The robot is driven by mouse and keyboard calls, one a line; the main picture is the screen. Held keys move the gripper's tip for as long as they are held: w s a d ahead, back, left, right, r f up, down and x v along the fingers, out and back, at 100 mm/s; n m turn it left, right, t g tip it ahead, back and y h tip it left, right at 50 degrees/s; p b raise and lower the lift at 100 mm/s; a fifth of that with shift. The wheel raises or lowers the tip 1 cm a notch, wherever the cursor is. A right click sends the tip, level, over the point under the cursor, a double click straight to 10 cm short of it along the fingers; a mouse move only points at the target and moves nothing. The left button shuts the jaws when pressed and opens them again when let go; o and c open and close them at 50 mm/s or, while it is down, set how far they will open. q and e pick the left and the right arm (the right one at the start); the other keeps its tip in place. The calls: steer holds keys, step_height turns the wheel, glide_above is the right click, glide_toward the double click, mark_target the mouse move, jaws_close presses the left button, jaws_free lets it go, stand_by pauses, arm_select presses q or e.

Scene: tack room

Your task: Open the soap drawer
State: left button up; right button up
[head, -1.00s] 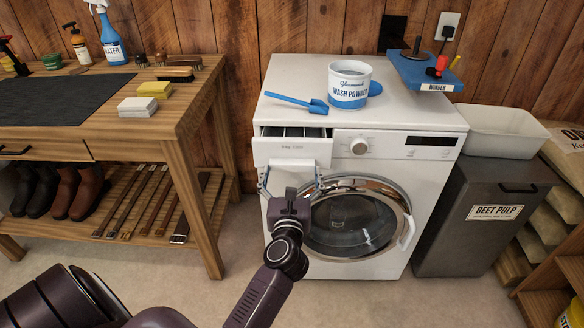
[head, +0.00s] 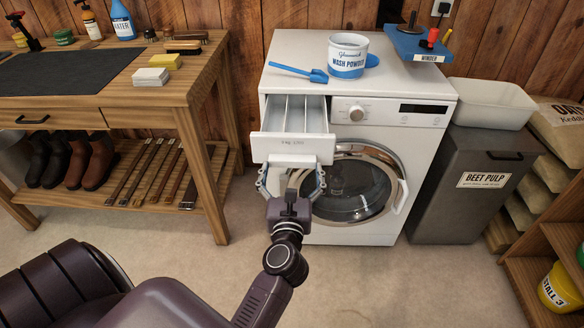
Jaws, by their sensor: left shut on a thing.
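The soap drawer (head: 292,147) is at the upper left of the white washing machine (head: 390,190). It is pulled well out toward me, and its inner compartments show from above, with no powder visible in them. My left gripper (head: 291,170) is at the lower edge of the drawer front, its fingers shut on it. The right gripper is not in the head view.
A wash powder tub (head: 348,55) and a blue scoop (head: 298,72) are on the machine's top. A wooden workbench (head: 180,95) stands to the left. A grey beet pulp bin (head: 470,185) stands to the right. The floor in front is clear.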

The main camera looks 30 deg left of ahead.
arm_select(q)
steer(key=o, duration=1.6)
step_height(320, 180, up, 10)
